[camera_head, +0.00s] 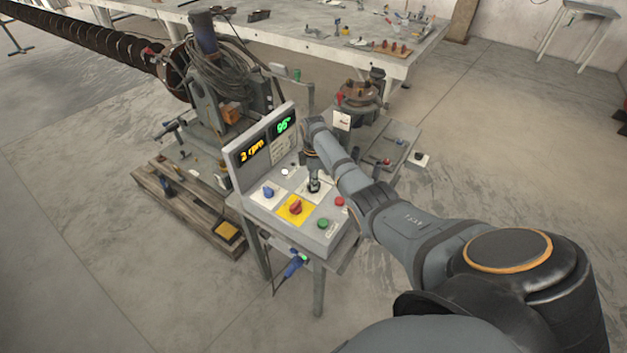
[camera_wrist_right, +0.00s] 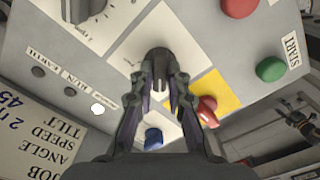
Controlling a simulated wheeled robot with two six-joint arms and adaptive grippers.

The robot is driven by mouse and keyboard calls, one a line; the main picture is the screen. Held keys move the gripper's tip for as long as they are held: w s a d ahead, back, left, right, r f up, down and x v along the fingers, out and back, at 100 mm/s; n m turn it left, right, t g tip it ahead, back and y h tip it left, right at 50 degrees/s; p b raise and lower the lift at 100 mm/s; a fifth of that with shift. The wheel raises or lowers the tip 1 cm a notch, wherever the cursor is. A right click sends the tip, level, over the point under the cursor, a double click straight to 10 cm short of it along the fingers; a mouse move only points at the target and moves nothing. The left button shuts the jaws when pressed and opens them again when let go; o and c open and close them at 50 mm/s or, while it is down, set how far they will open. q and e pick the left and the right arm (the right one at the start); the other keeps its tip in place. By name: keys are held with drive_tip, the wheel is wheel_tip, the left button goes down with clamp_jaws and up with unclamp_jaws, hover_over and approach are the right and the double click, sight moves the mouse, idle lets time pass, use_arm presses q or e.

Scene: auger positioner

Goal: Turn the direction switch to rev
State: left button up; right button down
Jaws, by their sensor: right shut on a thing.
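The grey control panel (camera_head: 248,206) stands on legs in the middle of the head view. My right gripper (camera_wrist_right: 160,90) is shut on a black knob (camera_wrist_right: 158,58) on a white plate, seen in the right wrist view. In the head view the gripper (camera_head: 314,184) reaches down onto the panel's white plate, mostly hidden by my own wrist. The plate's markings around the held knob are largely covered, so its pointed setting cannot be read. My left gripper is not in view.
Close to the held knob are a red knob (camera_head: 296,207) on a yellow plate, a blue knob (camera_head: 268,192), a red button (camera_head: 339,202) and a green button (camera_head: 322,223). Another black knob (camera_wrist_right: 82,8) is at the wrist view's top. A lit display (camera_head: 265,143) rises behind.

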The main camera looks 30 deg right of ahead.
idle(0.3)
drive_tip(key=c, duration=1.3)
unclamp_jaws()
wheel_tip(320, 180, up, 12)
drive_tip(key=shift+r, duration=0.1)
